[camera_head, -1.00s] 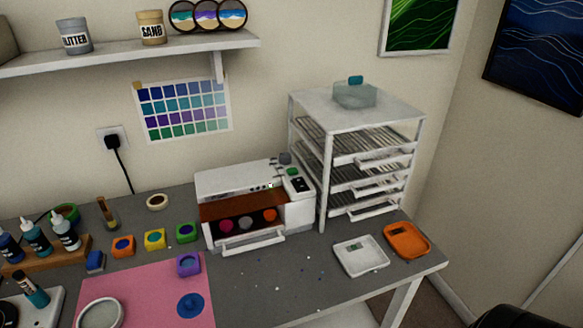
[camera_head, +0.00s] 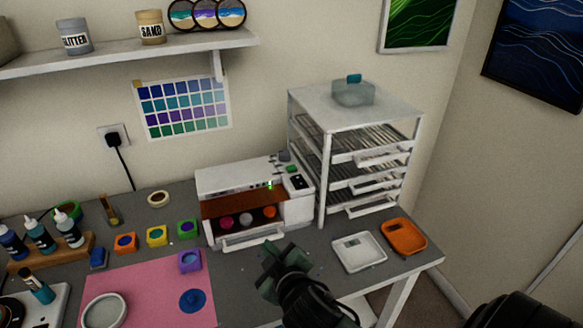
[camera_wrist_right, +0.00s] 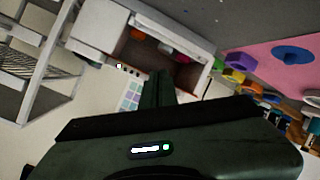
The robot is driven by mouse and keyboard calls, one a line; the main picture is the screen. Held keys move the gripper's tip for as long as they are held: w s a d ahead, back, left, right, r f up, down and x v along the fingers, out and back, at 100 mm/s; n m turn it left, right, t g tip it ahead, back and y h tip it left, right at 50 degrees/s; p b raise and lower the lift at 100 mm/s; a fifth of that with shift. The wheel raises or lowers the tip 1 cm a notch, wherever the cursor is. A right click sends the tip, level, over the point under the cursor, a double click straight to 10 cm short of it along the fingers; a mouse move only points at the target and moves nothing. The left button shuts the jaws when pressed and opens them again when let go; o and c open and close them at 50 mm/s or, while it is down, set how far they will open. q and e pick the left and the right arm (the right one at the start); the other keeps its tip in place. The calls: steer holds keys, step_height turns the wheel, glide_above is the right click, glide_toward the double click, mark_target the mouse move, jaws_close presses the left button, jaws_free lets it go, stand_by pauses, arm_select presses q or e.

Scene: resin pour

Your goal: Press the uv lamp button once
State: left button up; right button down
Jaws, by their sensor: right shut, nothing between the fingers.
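The uv lamp (camera_head: 228,180) is a white box with an orange-brown front window, standing on the grey table against the wall. Several coloured round pieces show inside it. On its right-hand top panel are a green button (camera_head: 292,169) and a dark display (camera_head: 297,182); a small green light glows on its top front edge. My right gripper (camera_head: 272,262) is shut and empty, in front of the lamp and below its panel. In the right wrist view the lamp (camera_wrist_right: 100,27) lies beyond the shut fingers (camera_wrist_right: 158,84). My left gripper is not in view.
A white drying rack (camera_head: 325,170) stands close on the lamp's right. A white scale (camera_head: 358,252) and an orange tray (camera_head: 404,236) lie at the table's right end. A pink mat (camera_head: 150,285) and small coloured pots, such as a purple one (camera_head: 189,261), are on the left.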

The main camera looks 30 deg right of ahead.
steer(key=w+a+r+n+t+y, duration=0.3)
steer(key=w+a+r+n+t, duration=0.15)
steer(key=r, duration=0.45)
steer(key=w+a+r+n+t+y, duration=0.35)
steer(key=r+n, duration=0.25)
steer(key=r, duration=0.2)
steer(key=w+a+r+n+g+y, duration=0.1)
steer(key=a+r+n+g+y, duration=0.2)
steer(key=a+n+g+y, duration=1.15)
steer(key=w+d+f+n+t+h, duration=0.2)
steer(key=w+d+f+n+h, duration=0.6)
steer(key=d+f+n+h, duration=0.4)
steer(key=w+d+r+m+h, duration=0.1)
steer(key=d+r+h, duration=0.1)
steer(key=d, duration=0.8)
steer(key=w+d+r+m+h, duration=0.1)
steer(key=d+r+h, duration=0.2)
steer(key=d, duration=0.6)
steer(key=w+d+r+m+g+h, duration=0.1)
steer(key=d+r+h, duration=0.1)
steer(key=d+h, duration=0.4)
steer(key=d, duration=0.4)
steer(key=shift+d+r+m, duration=0.3)
steer(key=shift+d, duration=0.05)
